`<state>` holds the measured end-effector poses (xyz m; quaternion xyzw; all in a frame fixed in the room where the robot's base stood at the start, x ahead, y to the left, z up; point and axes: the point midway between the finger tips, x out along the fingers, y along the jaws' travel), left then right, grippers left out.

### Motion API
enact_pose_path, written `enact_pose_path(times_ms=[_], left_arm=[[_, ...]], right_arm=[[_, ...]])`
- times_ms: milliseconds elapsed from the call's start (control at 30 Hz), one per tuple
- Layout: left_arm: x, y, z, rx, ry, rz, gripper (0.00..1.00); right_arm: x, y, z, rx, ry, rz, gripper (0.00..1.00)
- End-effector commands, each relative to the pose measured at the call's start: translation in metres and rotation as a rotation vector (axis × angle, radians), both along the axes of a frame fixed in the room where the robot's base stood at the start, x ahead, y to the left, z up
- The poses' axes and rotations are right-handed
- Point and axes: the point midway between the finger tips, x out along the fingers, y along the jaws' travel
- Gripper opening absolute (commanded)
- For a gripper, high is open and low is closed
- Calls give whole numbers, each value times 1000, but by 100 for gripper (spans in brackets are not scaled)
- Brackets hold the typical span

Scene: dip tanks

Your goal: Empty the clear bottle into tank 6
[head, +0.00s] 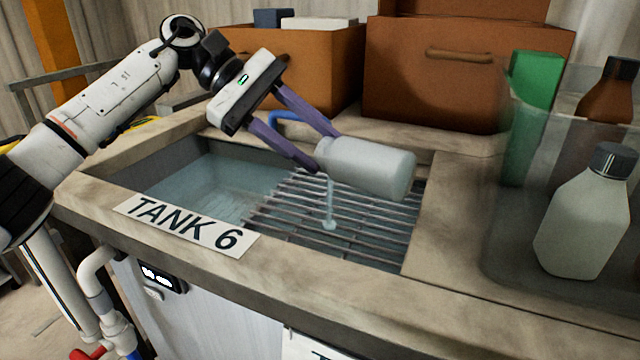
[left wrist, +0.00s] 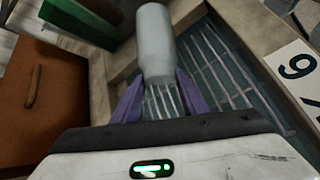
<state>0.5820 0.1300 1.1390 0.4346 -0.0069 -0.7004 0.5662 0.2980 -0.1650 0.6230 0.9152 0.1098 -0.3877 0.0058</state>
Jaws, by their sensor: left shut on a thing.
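The clear bottle (head: 372,168) lies tilted over tank 6, its mouth end at the left and lower than its base. A thin stream of liquid (head: 330,205) falls from the mouth end onto the slatted grate (head: 300,215) in the tank. My left gripper (head: 318,150) is shut on the bottle near its neck and holds it above the grate. The bottle also shows between the purple fingers in the left wrist view (left wrist: 154,45). Tank 6 (head: 190,190) holds bluish liquid and has a "TANK 6" label (head: 188,226) on its front edge. My right gripper is not in view.
A translucent bin (head: 500,215) at the right holds a whitish bottle with a dark cap (head: 585,225), a brown bottle (head: 608,92) and a green container (head: 532,105). Brown boxes (head: 465,75) stand behind the tank. The counter between tank and bin is clear.

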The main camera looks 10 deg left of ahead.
Motion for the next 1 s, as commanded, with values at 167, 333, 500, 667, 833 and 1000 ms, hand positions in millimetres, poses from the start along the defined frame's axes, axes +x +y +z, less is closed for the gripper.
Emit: enact_pose_path(times_ms=[167,333,500,667,833,1000], left_arm=[[1,1,0,-24,11,1,0],[1,2,0,-45,21,0,0],[1,3,-1,-65,32,1,0],[2,4,-1,-84,40,1,0],[2,4,-2,-106,51,1,0],[2,5,-2,-125,61,0,0]], right_arm=[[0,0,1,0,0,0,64],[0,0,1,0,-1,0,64],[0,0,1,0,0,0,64],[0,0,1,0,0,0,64],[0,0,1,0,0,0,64],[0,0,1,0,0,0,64]])
